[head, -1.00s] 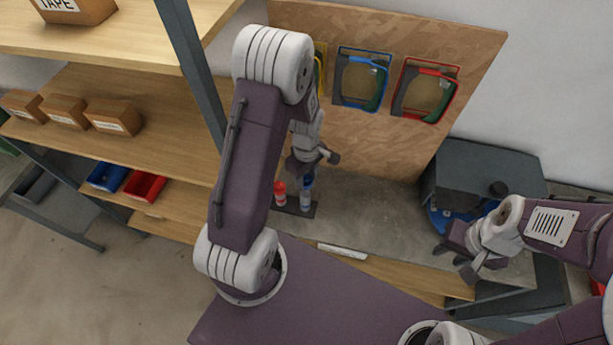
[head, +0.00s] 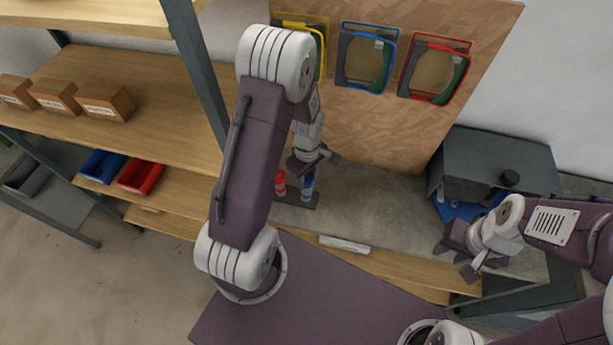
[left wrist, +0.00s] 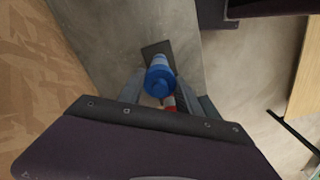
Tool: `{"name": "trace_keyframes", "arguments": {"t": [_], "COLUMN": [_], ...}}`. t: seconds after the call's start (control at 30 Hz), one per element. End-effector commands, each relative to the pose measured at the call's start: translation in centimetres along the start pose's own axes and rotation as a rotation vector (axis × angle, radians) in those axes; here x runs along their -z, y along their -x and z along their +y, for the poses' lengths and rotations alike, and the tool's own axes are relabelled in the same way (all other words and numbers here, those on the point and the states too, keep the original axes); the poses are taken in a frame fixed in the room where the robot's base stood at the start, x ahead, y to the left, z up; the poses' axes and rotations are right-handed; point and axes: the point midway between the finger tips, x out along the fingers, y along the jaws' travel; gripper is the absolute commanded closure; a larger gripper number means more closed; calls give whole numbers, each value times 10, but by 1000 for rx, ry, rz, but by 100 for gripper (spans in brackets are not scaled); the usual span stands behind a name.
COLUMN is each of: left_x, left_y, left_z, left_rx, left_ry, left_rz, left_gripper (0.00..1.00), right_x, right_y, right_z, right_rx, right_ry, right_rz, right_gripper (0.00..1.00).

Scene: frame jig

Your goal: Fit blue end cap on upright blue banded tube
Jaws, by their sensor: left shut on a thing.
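The blue end cap (left wrist: 159,78) sits between the two fingers of my left gripper (left wrist: 165,88) in the left wrist view, and the gripper is shut on it. In the head view my left gripper (head: 314,166) is right above the upright blue banded tube (head: 307,195), which stands in a dark flat holder (head: 300,204). The cap appears lined up over the tube and hides most of it from the wrist; I cannot tell whether they touch. My right gripper (head: 456,262) is open and empty at the right.
A red-capped tube (head: 280,181) stands close beside the blue one and shows in the wrist view (left wrist: 170,103). A white bar (head: 343,244) lies near the bench's front edge. A dark grey machine (head: 497,170) stands at right. A board with coloured frames (head: 367,57) is behind.

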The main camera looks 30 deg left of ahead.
Motion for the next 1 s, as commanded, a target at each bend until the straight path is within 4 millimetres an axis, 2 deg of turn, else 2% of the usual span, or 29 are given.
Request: {"name": "trace_keyframes", "arguments": {"t": [0.73, 0.77, 0.83, 0.87, 1.0], "left_x": [-2, -2, -2, -2, -1], "left_y": [-10, -10, -9, -9, -8], "left_z": [-4, -4, -4, -4, -3], "left_rx": [12, 12, 11, 11, 8], "left_ry": [-1, -1, -1, -1, -1], "left_rz": [-5, -5, -5, -4, -3], "left_gripper": [100, 57, 38, 34, 34], "right_x": [-1, -1, -1, 0, 0], "right_y": [-6, -6, -5, -5, -5], "right_z": [0, 0, 0, 0, 0], "right_rx": [0, 0, 0, 0, 0], "right_ry": [0, 0, 0, 0, 0], "right_rz": [0, 0, 0, 0, 0], "right_gripper": [66, 66, 66, 66, 66]}}
